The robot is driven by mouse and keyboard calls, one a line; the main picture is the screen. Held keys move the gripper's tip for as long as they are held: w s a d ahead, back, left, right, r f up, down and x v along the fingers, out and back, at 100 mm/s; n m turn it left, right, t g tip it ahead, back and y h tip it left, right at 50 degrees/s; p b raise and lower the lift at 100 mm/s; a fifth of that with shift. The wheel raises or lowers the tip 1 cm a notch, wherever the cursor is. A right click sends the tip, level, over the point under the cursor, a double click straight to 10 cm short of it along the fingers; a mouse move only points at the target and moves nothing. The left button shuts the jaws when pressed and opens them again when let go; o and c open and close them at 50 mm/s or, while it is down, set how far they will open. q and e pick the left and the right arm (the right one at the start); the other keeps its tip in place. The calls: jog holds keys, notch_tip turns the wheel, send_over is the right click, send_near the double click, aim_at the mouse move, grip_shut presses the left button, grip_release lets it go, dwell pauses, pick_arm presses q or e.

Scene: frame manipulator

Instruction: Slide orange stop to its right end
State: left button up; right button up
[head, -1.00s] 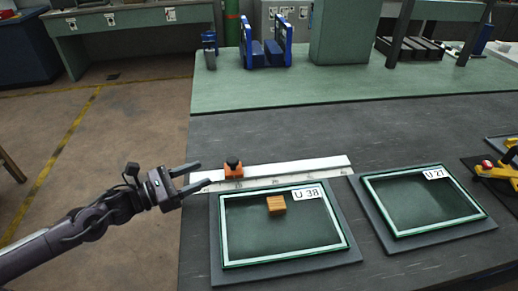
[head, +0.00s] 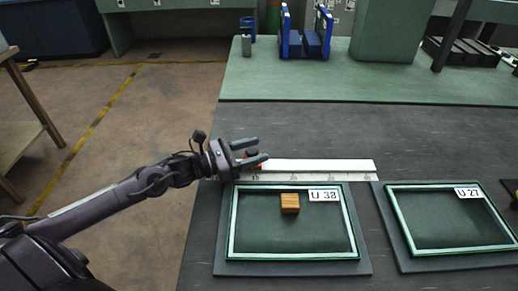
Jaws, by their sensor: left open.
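A white ruler (head: 325,166) lies left to right on the dark table, behind the framed trays. The orange stop (head: 254,163) is near the ruler's left end, mostly hidden by my left gripper; a dark knob shows on top of it. My left gripper (head: 261,150) is open, with its fingers pointing right, at the stop. In this view the fingers overlap the stop, and I cannot tell whether they touch it. My right gripper is not in view.
A green-framed tray labelled U 38 (head: 293,255) holds a wooden block (head: 290,203) just in front of the ruler. A second tray labelled U 27 (head: 445,249) lies to its right. Blue holders (head: 306,42) stand at the back. The table behind the ruler is clear.

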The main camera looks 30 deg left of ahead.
pick_arm(q)
jog(key=shift+x, duration=0.9)
grip_shut()
